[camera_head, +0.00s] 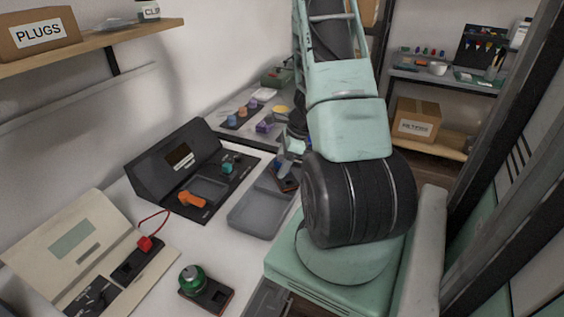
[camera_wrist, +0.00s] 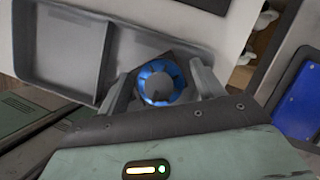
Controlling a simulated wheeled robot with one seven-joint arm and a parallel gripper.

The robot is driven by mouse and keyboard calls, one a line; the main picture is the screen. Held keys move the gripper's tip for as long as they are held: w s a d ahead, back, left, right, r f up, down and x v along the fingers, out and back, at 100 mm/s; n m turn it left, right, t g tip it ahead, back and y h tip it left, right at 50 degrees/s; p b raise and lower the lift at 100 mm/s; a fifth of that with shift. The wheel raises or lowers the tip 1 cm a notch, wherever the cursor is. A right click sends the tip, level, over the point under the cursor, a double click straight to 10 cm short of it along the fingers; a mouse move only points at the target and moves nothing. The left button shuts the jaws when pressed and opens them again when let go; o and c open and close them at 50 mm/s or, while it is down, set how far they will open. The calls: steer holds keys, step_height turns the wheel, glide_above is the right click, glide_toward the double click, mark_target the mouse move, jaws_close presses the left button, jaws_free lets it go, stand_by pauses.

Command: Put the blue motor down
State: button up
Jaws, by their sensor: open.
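The blue motor (camera_wrist: 161,83), round with a grey centre, stands on a dark square base between the two fingers of my gripper (camera_wrist: 163,80) in the wrist view. The fingers are spread, with a gap visible on each side of the motor. My arm hides most of this spot there, and I cannot make out the motor clearly.
The grey tray (camera_head: 258,223) lies left of my gripper; its compartments (camera_wrist: 75,45) show in the wrist view. A black case (camera_head: 165,170) with an orange part (camera_head: 191,199) stands further left. A green round part (camera_head: 192,279) sits on a dark base in front. A blue panel (camera_wrist: 300,95) is at right.

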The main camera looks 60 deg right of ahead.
steer(key=p+v, duration=0.2)
steer(key=v, duration=1)
steer(key=w+a+r+n+g+y, duration=0.1)
steer(key=w+a+r+n+g, duration=0.15)
steer(key=w+a+n, duration=0.85)
steer(key=s+a+r+n+g, duration=0.1)
steer(key=s+a+r+n, duration=0.3)
steer(key=a, duration=1.4)
steer(key=s+a+r+n+h, duration=0.1)
steer(key=s+a+n, duration=0.5)
steer(key=a+n, duration=0.4)
steer(key=s+a+r+n+h, duration=0.1)
steer(key=s+a+n+h, duration=0.1)
steer(key=s+a+n, duration=0.5)
steer(key=a+n, duration=0.4)
steer(key=shift+s+a+r+n, duration=0.2)
steer(key=shift+a+r+n, duration=0.1)
steer(key=shift+r+n, duration=0.1)
steer(key=shift+r, duration=0.3)
